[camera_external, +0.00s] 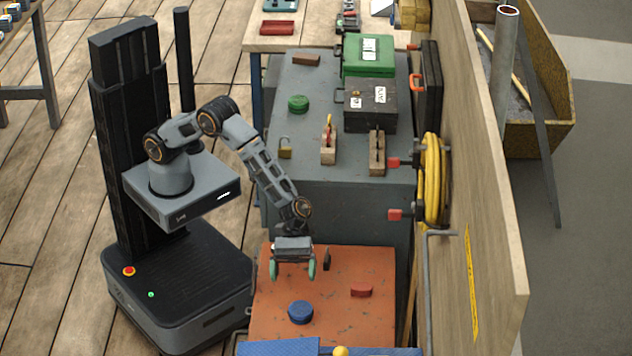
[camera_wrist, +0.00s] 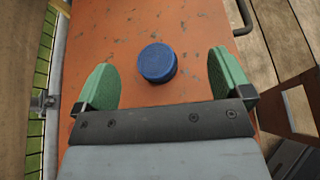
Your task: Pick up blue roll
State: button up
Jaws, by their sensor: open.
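The blue roll (camera_external: 300,312) is a short blue cylinder lying flat on the orange worktop (camera_external: 275,332). In the wrist view the blue roll (camera_wrist: 157,63) lies beyond the fingertips, between the lines of the two fingers. My gripper (camera_external: 292,272) has green fingers spread apart with nothing between them. It hangs above the orange top, behind the roll in the external view and apart from it. The open fingers also show in the wrist view (camera_wrist: 165,85).
A red block (camera_external: 361,291) lies right of the roll, and a small dark object (camera_external: 327,260) stands near my gripper. A blue item (camera_external: 278,347) and a yellow ball (camera_external: 341,351) are at the front edge. A wooden panel (camera_external: 480,200) rises on the right.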

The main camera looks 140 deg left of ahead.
jog(key=n+b, duration=0.1)
jog(key=n, duration=0.1)
send_near(300, 308)
jog(key=shift+t, duration=0.3)
jog(key=x, duration=0.5)
jog(key=shift+s+d+f, duration=0.15)
jog(key=shift+s+f, duration=0.05)
jog(key=shift+f, duration=0.15)
jog(key=x, duration=0.3)
jog(key=shift+w+d+f+b, duration=0.1)
jog(key=shift+w+f+b, duration=0.2)
jog(key=shift+f, duration=0.1)
jog(key=shift+w+d+f, duration=0.2)
jog(key=shift+w+d, duration=0.2)
jog(key=shift+w, duration=0.05)
jog(key=c, duration=1)
